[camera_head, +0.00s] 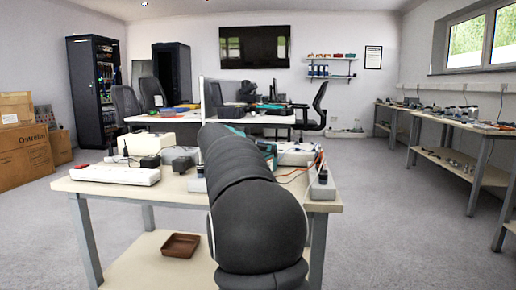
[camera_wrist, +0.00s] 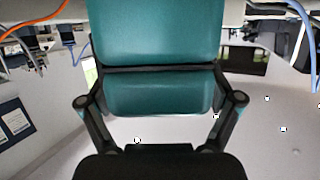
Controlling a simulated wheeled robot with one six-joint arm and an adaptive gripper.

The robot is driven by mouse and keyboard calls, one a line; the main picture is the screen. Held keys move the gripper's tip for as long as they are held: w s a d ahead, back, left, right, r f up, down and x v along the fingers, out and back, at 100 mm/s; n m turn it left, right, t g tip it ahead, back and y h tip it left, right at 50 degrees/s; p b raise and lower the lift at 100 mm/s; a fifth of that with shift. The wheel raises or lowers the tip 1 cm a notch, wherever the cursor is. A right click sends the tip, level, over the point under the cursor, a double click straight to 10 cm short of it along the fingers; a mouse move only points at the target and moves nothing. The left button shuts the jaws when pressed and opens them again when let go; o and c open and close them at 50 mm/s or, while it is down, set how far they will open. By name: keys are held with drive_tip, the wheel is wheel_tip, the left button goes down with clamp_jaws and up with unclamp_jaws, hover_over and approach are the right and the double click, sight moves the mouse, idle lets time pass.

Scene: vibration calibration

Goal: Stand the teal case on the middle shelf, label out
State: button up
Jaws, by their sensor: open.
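The teal case (camera_wrist: 155,30) fills the upper middle of the wrist view, with a dark seam across it and a lower teal section. No label shows on the faces in view. My gripper (camera_wrist: 160,98) is open, its two dark fingers on either side of the case's lower section, with small gaps visible; contact is not clear. In the head view my own arm covers the gripper and most of the case; a little teal (camera_head: 268,148) shows beside the arm above the table. A wall shelf (camera_head: 331,76) at the back holds binders; which board is the middle shelf I cannot tell.
The near table (camera_head: 185,192) carries a white power strip (camera_head: 115,173), grey boxes and cables. A brown tray (camera_head: 181,245) lies on its lower board. A workbench (camera_head: 455,122) runs along the right wall, cartons (camera_head: 22,155) stand left. The floor between is clear.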

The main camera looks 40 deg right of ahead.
drive_tip(key=shift+r, duration=0.3)
drive_tip(key=v, duration=1.2)
drive_tip(key=shift+f+b, duration=0.2)
drive_tip(key=shift+b, duration=0.15)
drive_tip(key=shift+a, duration=0.1)
drive_tip(key=s+a+f+n+t+y, duration=0.1)
drive_tip(key=s+a+f+n+y, duration=0.6)
drive_tip(key=s+a+f, duration=0.8)
drive_tip(key=s+a+f+n+y, duration=0.7)
drive_tip(key=s+a+f, duration=0.55)
drive_tip(key=a, duration=0.35)
wheel_tip(320, 180, up, 9)
drive_tip(key=p, duration=0.9)
drive_tip(key=shift+a+f+p, duration=0.2)
drive_tip(key=shift+a+p, duration=0.05)
drive_tip(key=shift+p, duration=0.05)
